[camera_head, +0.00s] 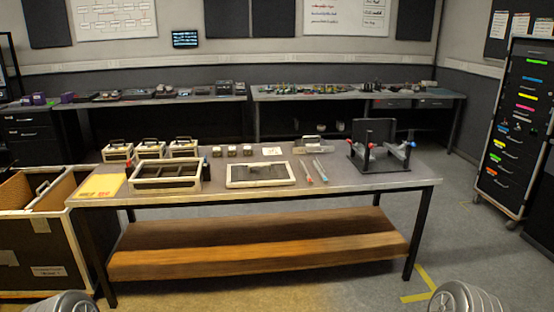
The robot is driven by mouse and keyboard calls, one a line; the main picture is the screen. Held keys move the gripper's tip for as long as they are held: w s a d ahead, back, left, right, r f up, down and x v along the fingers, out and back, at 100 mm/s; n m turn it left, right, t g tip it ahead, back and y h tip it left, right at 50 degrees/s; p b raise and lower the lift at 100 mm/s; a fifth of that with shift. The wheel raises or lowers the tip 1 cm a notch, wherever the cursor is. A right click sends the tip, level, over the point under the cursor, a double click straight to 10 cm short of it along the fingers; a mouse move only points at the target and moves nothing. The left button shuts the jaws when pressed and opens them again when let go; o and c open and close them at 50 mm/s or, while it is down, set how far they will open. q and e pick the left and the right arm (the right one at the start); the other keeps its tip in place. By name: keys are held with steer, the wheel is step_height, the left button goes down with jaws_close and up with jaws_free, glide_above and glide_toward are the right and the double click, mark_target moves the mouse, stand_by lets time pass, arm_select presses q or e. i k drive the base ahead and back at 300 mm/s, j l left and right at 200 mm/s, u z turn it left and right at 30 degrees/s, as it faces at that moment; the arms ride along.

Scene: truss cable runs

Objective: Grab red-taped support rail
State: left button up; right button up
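Two thin rails lie side by side on the grey worktable (225,197), right of its middle. The left rail (306,172) has a red end nearest me and looks like the red-taped support rail. The other rail (320,170) has a bluish tint. Both lie flat and slightly slanted, a small gap apart. Neither gripper is in view. Only rounded grey parts of my arms show at the bottom left and bottom right corners, well short of the table.
Right of the rails is a black stand (372,135) with red and blue parts. Left are a white-framed panel (234,183), a divided tray (135,187) and a yellow pad (100,186). A wooden lower shelf (260,240) spans the table. An open case (40,260) stands left; floor at right is clear.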

mark_target(310, 182)
steer(key=i+j+z, duration=0.15)
steer(key=i, duration=0.3)
steer(key=i+z, duration=0.2)
steer(key=i, duration=0.2)
steer(key=i+l+z, duration=0.1)
steer(key=i+l, duration=1.75)
